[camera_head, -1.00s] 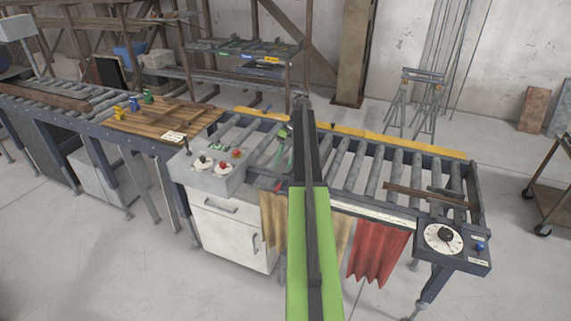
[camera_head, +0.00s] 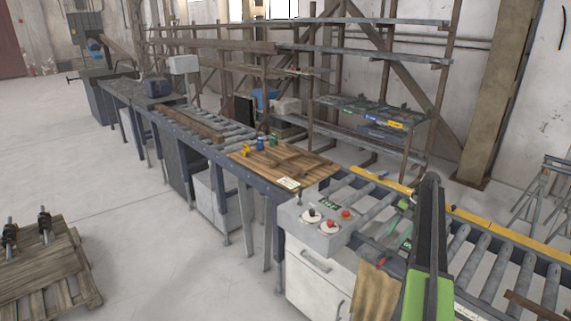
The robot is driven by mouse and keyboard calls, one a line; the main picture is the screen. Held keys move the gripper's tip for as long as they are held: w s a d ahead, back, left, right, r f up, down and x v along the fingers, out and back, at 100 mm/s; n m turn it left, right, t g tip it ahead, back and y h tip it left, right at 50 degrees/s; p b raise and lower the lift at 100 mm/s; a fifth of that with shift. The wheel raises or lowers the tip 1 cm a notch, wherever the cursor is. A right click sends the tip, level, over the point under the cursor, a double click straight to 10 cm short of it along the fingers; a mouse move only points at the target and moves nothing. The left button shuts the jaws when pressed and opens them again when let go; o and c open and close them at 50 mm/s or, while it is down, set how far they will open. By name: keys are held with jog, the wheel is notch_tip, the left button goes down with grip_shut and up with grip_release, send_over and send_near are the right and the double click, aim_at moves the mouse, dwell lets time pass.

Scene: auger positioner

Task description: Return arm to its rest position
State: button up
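My green and dark grey arm (camera_head: 429,245) rises from the bottom edge at the lower right and reaches over the roller conveyor. Its upper dark end stands in front of the rollers and the yellow rail. I cannot make out my gripper; the arm hides what lies behind it. Nothing held can be seen.
A grey control box (camera_head: 320,222) with knobs stands left of my arm on a white cabinet (camera_head: 314,278). A wooden board (camera_head: 270,163) lies on the roller line (camera_head: 215,132) beyond. A pallet (camera_head: 45,270) stands at lower left. The floor between is clear.

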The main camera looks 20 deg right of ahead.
jog(key=w+a+f+n+g+b, duration=0.1)
jog(key=w+a+f+b, duration=0.15)
jog(key=a, duration=0.75)
jog(key=w+a+f+n+b, duration=0.1)
jog(key=a+f+b, duration=0.2)
jog(key=a, duration=0.7)
jog(key=w+a+f+n+g+b, duration=0.1)
jog(key=w+a+f+n+b, duration=0.15)
jog(key=a, duration=0.65)
jog(key=s+a+f+m+h+b, duration=0.1)
jog(key=s+a+f+m+b, duration=0.15)
jog(key=a, duration=0.45)
jog(key=s+a+f+m+h+b, duration=0.1)
jog(key=s+a+f, duration=0.25)
jog(key=a, duration=0.35)
jog(key=s+a+f+m+t+h+b, duration=0.1)
jog(key=s+a+m, duration=0.2)
jog(key=m, duration=0.9)
jog(key=s+a+f+m+t+h+b, duration=0.1)
jog(key=s+a+m, duration=0.3)
jog(key=s+m, duration=0.6)
jog(key=m+h, duration=0.1)
jog(key=m, duration=0.2)
jog(key=shift+s+f+b, duration=0.3)
jog(key=shift+f+b, duration=0.05)
